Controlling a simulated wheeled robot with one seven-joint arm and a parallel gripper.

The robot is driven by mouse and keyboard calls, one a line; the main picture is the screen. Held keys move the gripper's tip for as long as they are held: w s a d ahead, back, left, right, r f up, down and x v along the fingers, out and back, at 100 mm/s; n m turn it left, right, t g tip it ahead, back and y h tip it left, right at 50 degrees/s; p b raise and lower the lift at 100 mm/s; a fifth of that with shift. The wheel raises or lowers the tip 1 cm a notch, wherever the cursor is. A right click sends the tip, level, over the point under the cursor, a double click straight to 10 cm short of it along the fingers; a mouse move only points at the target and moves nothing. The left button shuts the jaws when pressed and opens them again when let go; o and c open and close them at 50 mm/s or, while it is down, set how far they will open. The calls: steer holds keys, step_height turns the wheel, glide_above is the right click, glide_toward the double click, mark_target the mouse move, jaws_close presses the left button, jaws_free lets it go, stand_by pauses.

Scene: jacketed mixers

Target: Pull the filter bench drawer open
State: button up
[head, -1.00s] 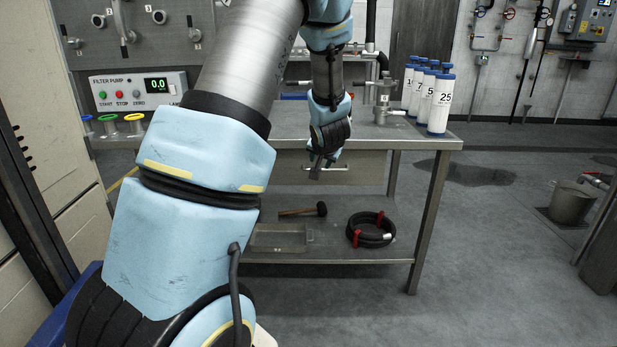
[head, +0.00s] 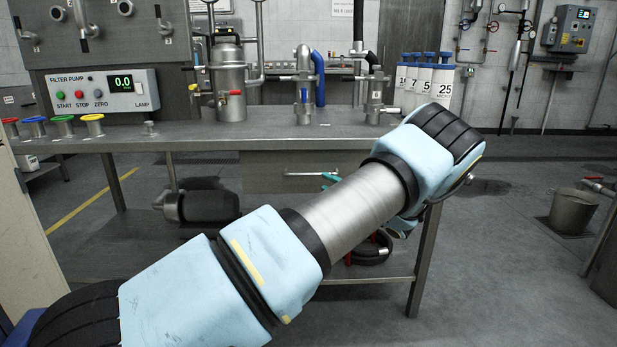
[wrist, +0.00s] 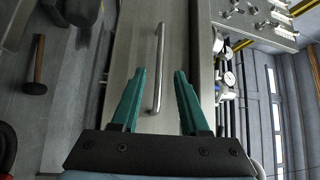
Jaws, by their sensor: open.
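The drawer (head: 262,178) sits under the filter bench top and looks shut. Its pale front (wrist: 135,30) fills the middle of the wrist view. The metal bar handle (head: 298,174) lies level across the drawer front; in the wrist view the handle (wrist: 159,55) runs upright in the picture. In the head view only the teal tips of my gripper (head: 330,179) show, by the handle's right end. I cannot tell whether they touch it.
Filter cartridges (head: 422,78) stand at the bench's right end. The filter pump panel (head: 104,93) and coloured rings (head: 62,125) are at the left. A dark cylinder (head: 200,206) and a coiled hose (head: 370,249) lie on the lower shelf. A mallet (wrist: 37,70) shows in the wrist view.

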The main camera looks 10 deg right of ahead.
mark_target(312, 175)
steer(key=x, duration=0.8)
jaws_close()
steer(key=shift+f, duration=0.1)
stand_by(1.2)
